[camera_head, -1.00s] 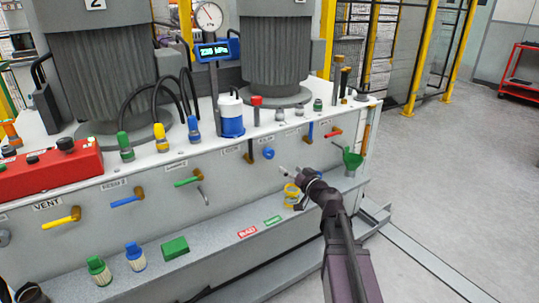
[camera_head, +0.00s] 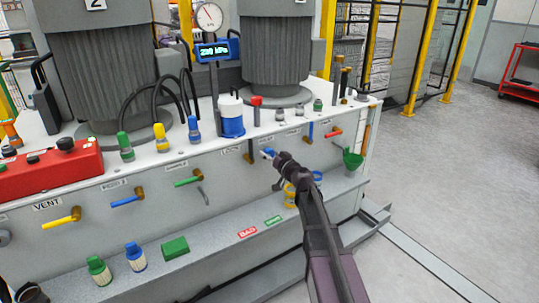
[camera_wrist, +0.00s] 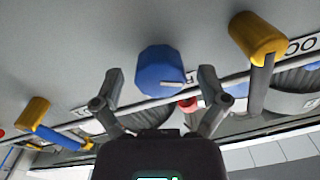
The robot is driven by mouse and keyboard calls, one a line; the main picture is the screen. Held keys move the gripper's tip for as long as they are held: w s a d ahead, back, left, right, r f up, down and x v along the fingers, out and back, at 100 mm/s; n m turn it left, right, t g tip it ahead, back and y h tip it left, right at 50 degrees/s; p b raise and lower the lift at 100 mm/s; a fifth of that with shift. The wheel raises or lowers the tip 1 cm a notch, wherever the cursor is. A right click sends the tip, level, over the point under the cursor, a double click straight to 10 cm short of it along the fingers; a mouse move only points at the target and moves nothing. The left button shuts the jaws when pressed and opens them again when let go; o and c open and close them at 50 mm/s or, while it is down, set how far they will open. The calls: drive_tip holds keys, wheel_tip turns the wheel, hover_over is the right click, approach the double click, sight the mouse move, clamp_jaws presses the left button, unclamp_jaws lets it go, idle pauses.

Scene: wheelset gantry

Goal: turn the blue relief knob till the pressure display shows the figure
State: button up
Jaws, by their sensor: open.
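The blue relief knob (camera_wrist: 160,70) is on the front panel, between the two open fingers of my gripper (camera_wrist: 157,92) in the wrist view. The fingers stand apart on either side of it, with gaps showing. A pale mark shows on the knob's edge. In the head view, my gripper (camera_head: 274,158) is at the knob (camera_head: 267,152) and partly covers it. The pressure display (camera_head: 214,51) is a blue box on a post, reading what looks like 230 kPa; the last digit is not sharp. A round dial gauge (camera_head: 209,16) is above it.
A lever with a yellow grip (camera_wrist: 258,36) is close to the right finger in the wrist view. A blue-handled lever (camera_head: 310,132) and a red-handled lever (camera_head: 333,132) are right of the knob. A ledge (camera_head: 220,244) runs below.

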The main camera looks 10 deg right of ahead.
drive_tip(key=shift+w+a, duration=0.1)
drive_tip(key=shift+w, duration=0.15)
drive_tip(key=c, duration=1.1)
drive_tip(key=shift+c, duration=0.2)
